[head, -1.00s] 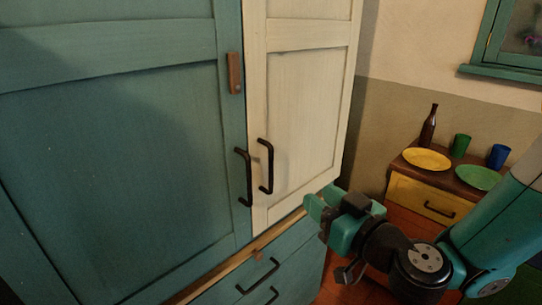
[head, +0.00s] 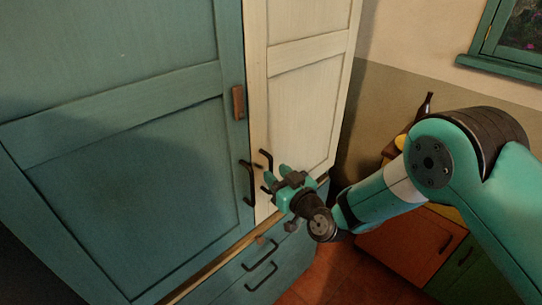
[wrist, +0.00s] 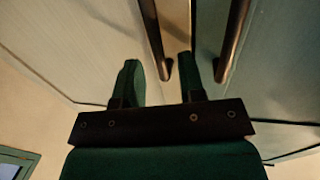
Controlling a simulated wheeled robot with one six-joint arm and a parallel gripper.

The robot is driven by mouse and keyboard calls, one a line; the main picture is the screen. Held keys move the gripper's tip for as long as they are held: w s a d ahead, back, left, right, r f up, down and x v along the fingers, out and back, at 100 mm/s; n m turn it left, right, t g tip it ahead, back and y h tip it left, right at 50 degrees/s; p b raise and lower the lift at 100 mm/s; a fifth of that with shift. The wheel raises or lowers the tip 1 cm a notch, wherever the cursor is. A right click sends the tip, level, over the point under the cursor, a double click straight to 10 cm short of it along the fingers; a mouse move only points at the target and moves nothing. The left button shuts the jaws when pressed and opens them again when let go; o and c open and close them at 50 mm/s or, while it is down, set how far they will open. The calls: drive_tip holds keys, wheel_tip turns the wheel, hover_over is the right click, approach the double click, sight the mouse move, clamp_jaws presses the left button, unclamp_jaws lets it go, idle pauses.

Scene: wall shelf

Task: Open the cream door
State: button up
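The cream door (head: 303,95) is shut, right of the teal door (head: 110,130) in the head view. Its dark bar handle (head: 265,158) stands near its lower left edge. My gripper (head: 276,178) is at this handle's lower part, with its fingers pointing at the door. In the wrist view, my gripper (wrist: 160,82) is open. The cream door's handle (wrist: 153,35) shows between the two green fingers, with its end near them; I cannot tell whether they touch it. The teal door's handle (wrist: 234,40) lies just right of the right finger.
A wooden latch piece (head: 238,102) is on the teal door's edge. Drawers with dark handles (head: 261,275) lie below the doors. A low cabinet with a bottle (head: 425,106) stands at the right, partly hidden by my arm. Floor (head: 335,275) shows between them.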

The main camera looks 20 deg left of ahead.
sight(272, 170)
drive_tip(key=shift+p+x, duration=0.5)
drive_tip(key=shift+x, duration=1.1)
clamp_jaws()
